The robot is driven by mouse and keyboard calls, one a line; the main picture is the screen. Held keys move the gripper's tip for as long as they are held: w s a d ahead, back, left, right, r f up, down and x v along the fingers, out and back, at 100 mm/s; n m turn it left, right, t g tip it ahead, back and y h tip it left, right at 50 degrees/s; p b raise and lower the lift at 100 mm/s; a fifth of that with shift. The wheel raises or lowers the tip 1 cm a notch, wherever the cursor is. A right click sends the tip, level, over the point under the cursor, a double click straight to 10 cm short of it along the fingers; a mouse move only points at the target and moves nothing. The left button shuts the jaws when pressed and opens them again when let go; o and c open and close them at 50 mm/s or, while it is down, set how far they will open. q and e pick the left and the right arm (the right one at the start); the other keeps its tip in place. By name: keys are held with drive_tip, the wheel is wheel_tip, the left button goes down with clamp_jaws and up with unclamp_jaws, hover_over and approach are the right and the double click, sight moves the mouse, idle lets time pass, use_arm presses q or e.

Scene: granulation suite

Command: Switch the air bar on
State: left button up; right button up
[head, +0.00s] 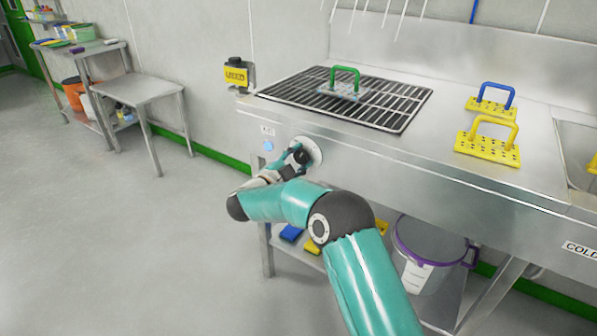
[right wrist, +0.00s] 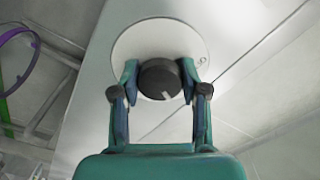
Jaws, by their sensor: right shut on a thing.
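The air bar's control is a dark round knob (right wrist: 160,79) with a pale pointer mark, set on a white round plate (right wrist: 133,44) on the steel front panel. In the head view the white plate (head: 314,150) shows on the bench front, below the grating. My right gripper (right wrist: 160,82) is shut on the knob, one finger on each side. In the head view my right gripper (head: 299,157) partly hides the knob. My left gripper is not in view.
A black grating (head: 385,108) carries a green-handled plate (head: 346,80). A blue-handled plate (head: 492,100) and a yellow-handled plate (head: 490,142) stand on the bench at right. A bucket with a purple rim (head: 425,262) is under the bench. The floor at left is clear.

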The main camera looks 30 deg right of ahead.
drive_tip(key=shift+s+d+f+m+b, duration=0.1)
drive_tip(key=shift+m+b, duration=0.9)
drive_tip(key=shift+b, duration=0.05)
drive_tip(key=shift+f+m+b, duration=0.1)
drive_tip(key=shift+m+b, duration=0.9)
drive_tip(key=o, duration=1.1)
drive_tip(key=shift+r, duration=0.1)
drive_tip(key=shift+o, duration=0.2)
drive_tip(key=shift+r, duration=0.1)
drive_tip(key=shift+a, duration=0.3)
drive_tip(key=v, duration=1.1)
drive_tip(key=shift+a, duration=0.25)
drive_tip(key=shift+s, duration=0.1)
